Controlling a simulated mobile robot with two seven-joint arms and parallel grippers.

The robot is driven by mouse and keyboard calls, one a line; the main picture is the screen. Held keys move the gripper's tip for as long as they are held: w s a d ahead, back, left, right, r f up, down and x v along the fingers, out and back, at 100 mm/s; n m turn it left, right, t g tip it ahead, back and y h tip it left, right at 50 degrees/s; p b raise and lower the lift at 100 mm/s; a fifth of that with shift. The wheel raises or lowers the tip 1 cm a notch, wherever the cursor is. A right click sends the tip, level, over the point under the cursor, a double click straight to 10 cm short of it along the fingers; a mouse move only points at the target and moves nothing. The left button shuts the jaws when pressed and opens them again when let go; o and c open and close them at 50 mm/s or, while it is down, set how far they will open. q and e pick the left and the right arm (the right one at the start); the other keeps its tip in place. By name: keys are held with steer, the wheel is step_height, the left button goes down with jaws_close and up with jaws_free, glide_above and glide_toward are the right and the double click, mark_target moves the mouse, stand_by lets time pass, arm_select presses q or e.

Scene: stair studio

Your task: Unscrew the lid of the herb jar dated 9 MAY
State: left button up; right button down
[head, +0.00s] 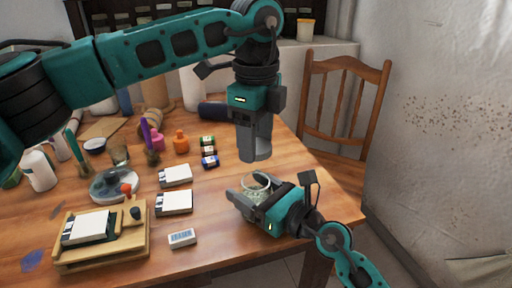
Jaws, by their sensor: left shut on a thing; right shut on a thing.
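A glass jar (256,181) with greenish contents is held in my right gripper (249,189), near the table's right edge. Its top looks open. The label and date cannot be read. My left gripper (256,152) points down above the jar, shut on a grey round piece (263,150) that looks like the lid. The fingers hide part of it. A gap separates this piece from the jar's rim. My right gripper comes in from the lower right and is shut around the jar's sides, hiding most of its body.
A wooden chair (345,105) stands right of the table (225,240). The front right tabletop is clear.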

jaws_free()
steer(key=shift+d, duration=0.1)
steer(key=v, duration=1.2)
